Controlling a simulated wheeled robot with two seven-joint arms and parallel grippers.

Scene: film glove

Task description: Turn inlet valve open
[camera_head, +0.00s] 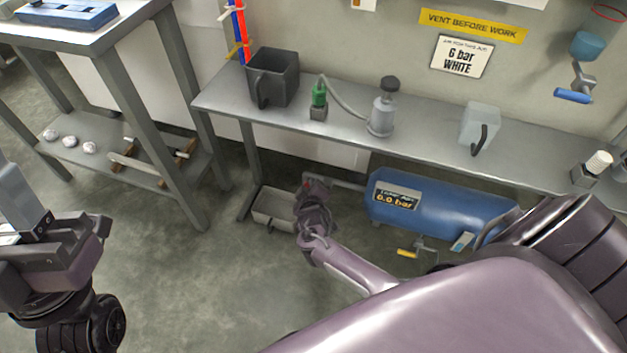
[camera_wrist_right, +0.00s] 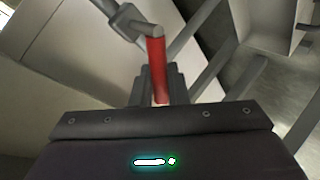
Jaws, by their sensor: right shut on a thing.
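The blue tank (camera_head: 440,208) lies under the bench, with a display reading 0.0 bar. An inlet pipe (camera_head: 350,186) leaves its left end. My right gripper (camera_head: 310,186) is at the outer end of this pipe and mostly hides the valve there. In the right wrist view the red valve handle (camera_wrist_right: 158,68) stands between the fingers of my right gripper (camera_wrist_right: 156,88), which is shut on it. A grey valve stem (camera_wrist_right: 128,20) meets the handle's top. My left gripper (camera_head: 40,235) is at the left edge, away from the tank; its finger gap is unclear.
The bench (camera_head: 340,123) above carries a dark container (camera_head: 272,78), a green-topped fitting (camera_head: 319,97), a grey canister (camera_head: 382,110) and a clear jug (camera_head: 480,125). A grey bin (camera_head: 273,212) is beside my right gripper. A yellow-handled valve (camera_head: 407,254) hangs below the tank.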

